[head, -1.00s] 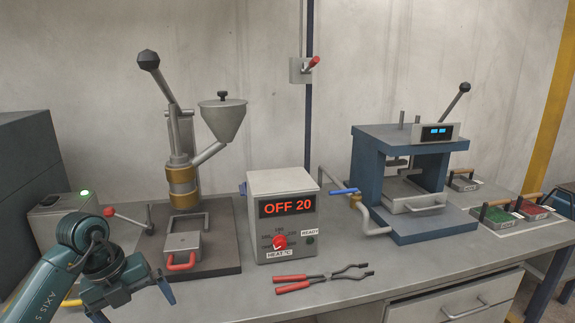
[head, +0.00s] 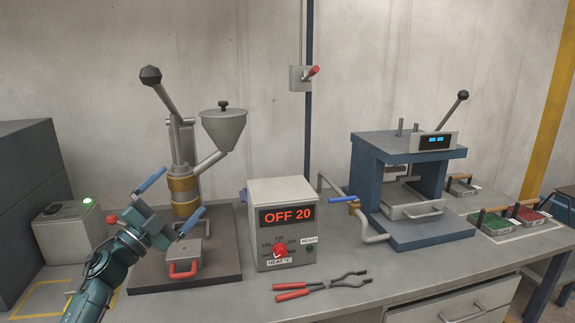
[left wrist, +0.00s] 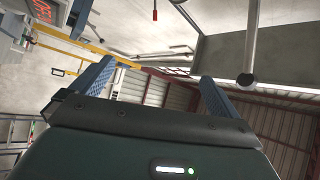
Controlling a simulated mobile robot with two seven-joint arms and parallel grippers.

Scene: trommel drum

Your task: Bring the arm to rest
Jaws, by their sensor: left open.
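My left gripper (head: 172,208) is raised at the left of the bench in the head view, in front of the injection press (head: 184,190). Its two blue fingers are spread wide with nothing between them. It covers part of the press's base and of the red-knobbed lever (head: 111,219). In the left wrist view the open fingers (left wrist: 152,95) point up toward the wall and roof, with a dark round-ended lever (left wrist: 246,60) beyond them. I cannot tell whether the gripper touches anything. My right gripper is not in view.
A heater box (head: 284,238) reading OFF 20 stands mid-bench, with red-handled tongs (head: 322,286) before it. A blue press (head: 408,190) and small trays (head: 497,222) stand to the right. A grey box with a green light (head: 67,220) is at left. The front bench strip is mostly clear.

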